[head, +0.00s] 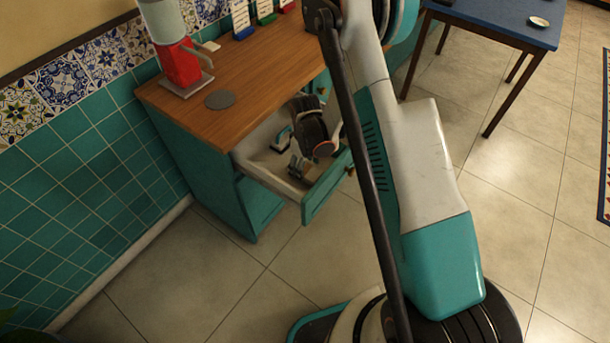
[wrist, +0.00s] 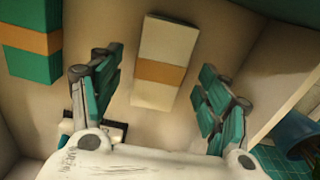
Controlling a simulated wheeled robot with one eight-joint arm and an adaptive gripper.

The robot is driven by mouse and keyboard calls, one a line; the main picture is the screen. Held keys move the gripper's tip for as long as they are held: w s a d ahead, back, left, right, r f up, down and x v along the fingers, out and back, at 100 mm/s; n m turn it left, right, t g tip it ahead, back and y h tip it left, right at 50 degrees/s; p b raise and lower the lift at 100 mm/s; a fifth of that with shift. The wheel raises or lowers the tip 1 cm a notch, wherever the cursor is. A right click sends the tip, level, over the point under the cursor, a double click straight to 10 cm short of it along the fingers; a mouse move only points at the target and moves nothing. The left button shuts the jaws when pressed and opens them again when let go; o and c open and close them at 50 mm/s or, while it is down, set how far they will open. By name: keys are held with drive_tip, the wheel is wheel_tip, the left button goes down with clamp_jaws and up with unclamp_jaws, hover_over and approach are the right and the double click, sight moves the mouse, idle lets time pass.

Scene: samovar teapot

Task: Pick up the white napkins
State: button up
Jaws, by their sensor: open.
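The white napkins (wrist: 165,40) form a folded pale stack with a tan band around it, lying on the floor of the open drawer (head: 247,151). In the wrist view they lie between and slightly beyond the fingertips of my gripper (wrist: 160,82). The fingers are spread on either side, with visible gaps and nothing held. In the head view my gripper (head: 298,165) is down inside the drawer, and my arm hides part of it. I cannot pick out the white napkins there.
Green napkins (wrist: 32,55) with an orange band lie left of the white ones. The drawer wall (wrist: 268,85) rises close on the right. The wooden counter (head: 235,70) overhangs the drawer's back and carries a red dispenser (head: 180,65) and a grey disc (head: 220,100).

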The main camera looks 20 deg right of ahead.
drive_tip(key=shift+f, duration=0.7)
drive_tip(key=shift+r, duration=0.1)
drive_tip(key=shift+c, duration=0.6)
drive_tip(key=c, duration=1)
drive_tip(key=shift+r, duration=0.1)
drive_tip(key=shift+c, duration=0.2)
